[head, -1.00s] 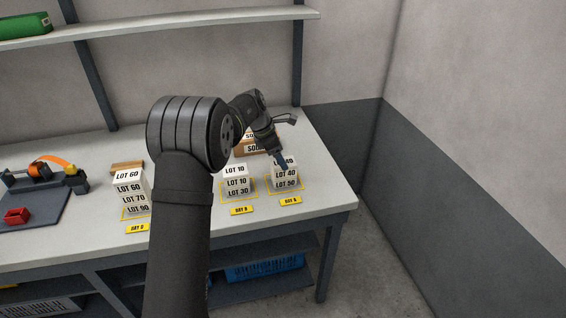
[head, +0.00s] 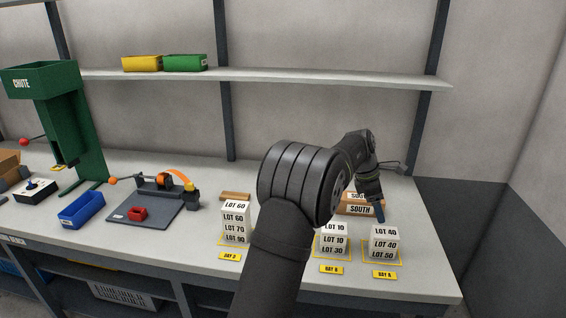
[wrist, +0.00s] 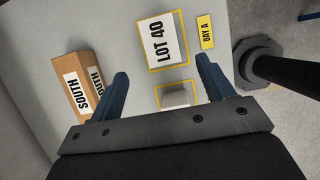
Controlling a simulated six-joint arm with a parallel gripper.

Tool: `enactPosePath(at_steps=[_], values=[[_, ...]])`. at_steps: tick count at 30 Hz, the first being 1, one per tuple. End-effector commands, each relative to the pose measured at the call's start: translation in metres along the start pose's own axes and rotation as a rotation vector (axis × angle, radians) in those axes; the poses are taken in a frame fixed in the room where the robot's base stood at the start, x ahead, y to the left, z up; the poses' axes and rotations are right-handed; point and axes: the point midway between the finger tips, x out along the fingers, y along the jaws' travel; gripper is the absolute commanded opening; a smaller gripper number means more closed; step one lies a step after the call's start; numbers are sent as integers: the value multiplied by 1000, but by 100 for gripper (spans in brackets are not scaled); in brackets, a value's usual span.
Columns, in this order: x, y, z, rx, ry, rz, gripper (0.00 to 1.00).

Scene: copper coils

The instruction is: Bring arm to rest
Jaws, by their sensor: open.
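My gripper (head: 380,214) is open and empty, pointing down above the back of the bench. It is just behind the Bay A stack of white lot boxes (head: 384,242), apart from it. In the wrist view its two blue fingers (wrist: 161,70) are spread wide with nothing between them. The top box of that stack, marked LOT 40 (wrist: 160,40), shows beyond the fingertips. A pale block (wrist: 176,96) in a second yellow outline is partly hidden by my gripper.
The Bay B stack (head: 334,241) and a taller stack (head: 235,222) stand leftward. A shelf (head: 270,77) runs above.

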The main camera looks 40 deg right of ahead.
Motion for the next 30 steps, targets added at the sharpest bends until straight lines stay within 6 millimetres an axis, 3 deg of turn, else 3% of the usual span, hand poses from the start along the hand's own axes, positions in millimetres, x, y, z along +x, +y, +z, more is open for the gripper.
enactPosePath(at_steps=[18,24,30], values=[[116,-1,-1,0,1,-2,74],[89,0,10,2,-1,2,74],[78,0,14,0,0,0,74]])
